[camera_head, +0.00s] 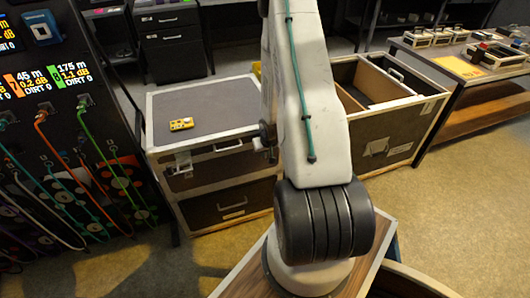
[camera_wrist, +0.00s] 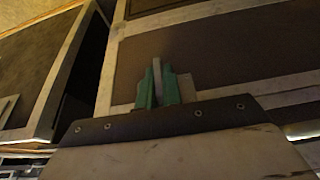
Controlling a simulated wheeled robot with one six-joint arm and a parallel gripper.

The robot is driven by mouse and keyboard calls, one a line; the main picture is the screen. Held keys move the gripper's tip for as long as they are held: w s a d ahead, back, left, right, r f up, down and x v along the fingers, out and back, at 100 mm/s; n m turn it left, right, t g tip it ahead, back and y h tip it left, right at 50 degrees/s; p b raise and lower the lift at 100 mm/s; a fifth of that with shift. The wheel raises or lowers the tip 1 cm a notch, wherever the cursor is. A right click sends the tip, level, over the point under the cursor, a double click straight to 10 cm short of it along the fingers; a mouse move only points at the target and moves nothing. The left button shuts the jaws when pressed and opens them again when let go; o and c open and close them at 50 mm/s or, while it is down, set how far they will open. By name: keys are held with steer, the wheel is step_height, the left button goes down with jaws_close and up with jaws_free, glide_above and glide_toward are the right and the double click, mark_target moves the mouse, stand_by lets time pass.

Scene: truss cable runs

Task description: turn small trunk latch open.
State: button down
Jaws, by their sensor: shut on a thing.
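The small trunk (camera_head: 215,150) stands left of my arm in the head view, dark with pale metal edges and its lid down. One latch (camera_head: 183,162) shows at the left of its front; my arm covers the right part. In the wrist view, my gripper (camera_wrist: 158,90) has green fingertips closed around a thin pale piece, the small trunk latch (camera_wrist: 157,68), against the trunk's dark face. The fingers hide most of the latch, so its angle cannot be told.
A yellow device (camera_head: 181,124) lies on the trunk lid. An open trunk (camera_head: 385,110) stands close on the right. A rack with cables (camera_head: 75,130) stands at the left, and a bench with several cases (camera_head: 470,65) at the far right. Bare floor lies in front.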

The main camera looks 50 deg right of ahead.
steer(key=shift+d+y, duration=0.1)
steer(key=shift+y, duration=0.5)
steer(key=shift+s+d+f+m+t+y, duration=0.1)
steer(key=shift+m+t+y, duration=0.65)
steer(key=shift+t+y, duration=1.1)
steer(key=shift+d+f+m+t+y, duration=0.1)
steer(key=shift+m+t+y, duration=0.6)
steer(key=shift+t+y, duration=1.1)
steer(key=shift+s+f+m+t+y, duration=0.1)
steer(key=shift+m+t+y, duration=0.65)
steer(key=shift+t+y, duration=1.1)
steer(key=shift+y, duration=0.4)
steer(key=c, duration=1.6)
jaws_free()
steer(key=shift+o, duration=0.2)
steer(key=v, duration=0.7)
steer(key=shift+s+d, duration=0.25)
